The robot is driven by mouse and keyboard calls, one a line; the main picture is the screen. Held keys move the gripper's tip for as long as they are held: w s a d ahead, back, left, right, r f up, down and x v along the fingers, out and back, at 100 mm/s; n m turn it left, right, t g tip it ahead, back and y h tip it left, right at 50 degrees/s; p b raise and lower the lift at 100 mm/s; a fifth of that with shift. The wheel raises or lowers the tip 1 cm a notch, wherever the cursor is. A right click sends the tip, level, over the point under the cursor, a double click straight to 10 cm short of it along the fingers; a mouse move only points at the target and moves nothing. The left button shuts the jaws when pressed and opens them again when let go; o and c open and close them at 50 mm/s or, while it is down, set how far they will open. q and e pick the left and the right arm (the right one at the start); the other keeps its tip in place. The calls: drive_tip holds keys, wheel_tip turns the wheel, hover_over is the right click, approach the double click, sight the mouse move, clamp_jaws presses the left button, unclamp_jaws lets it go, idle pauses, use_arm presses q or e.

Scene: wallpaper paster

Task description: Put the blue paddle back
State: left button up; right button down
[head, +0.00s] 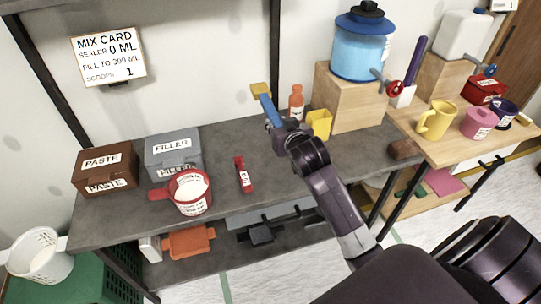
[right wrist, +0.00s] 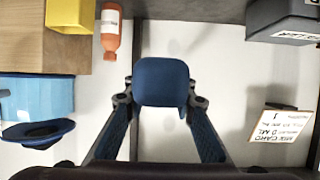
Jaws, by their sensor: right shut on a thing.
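My right gripper (head: 283,127) is shut on the blue paddle (head: 268,108) and holds it above the back of the grey workbench, near the wall. A tan piece (head: 260,89) shows at the paddle's far end; I cannot tell whether it belongs to it. In the right wrist view the blue paddle (right wrist: 162,80) shows as a rounded blue end between the two fingers (right wrist: 162,100). A white holder (head: 403,97) with a purple stick (head: 416,60) stands right of the blue-lidded dispenser (head: 358,52). My left gripper is not in view.
A yellow container (head: 319,123) and an orange bottle (head: 296,101) stand close right of my gripper, beside a wooden block (head: 345,105). A red measuring cup (head: 189,193), red tool (head: 243,175), paste box (head: 105,170) and filler box (head: 173,152) are on the left. Bare benchtop (head: 290,185) lies in front.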

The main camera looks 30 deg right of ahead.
drive_tip(key=shift+s+d+f, duration=0.1)
drive_tip(key=shift+d, duration=0.3)
drive_tip(key=shift+a+f, duration=0.1)
hover_over(278, 175)
wheel_tip(278, 175, down, 14)
drive_tip(key=shift+f+p, duration=0.2)
drive_tip(key=shift+p, duration=0.1)
wheel_tip(278, 175, down, 4)
drive_tip(key=shift+f, duration=0.5)
drive_tip(key=c, duration=2)
unclamp_jaws()
drive_tip(key=shift+f, duration=0.1)
drive_tip(key=o, duration=0.4)
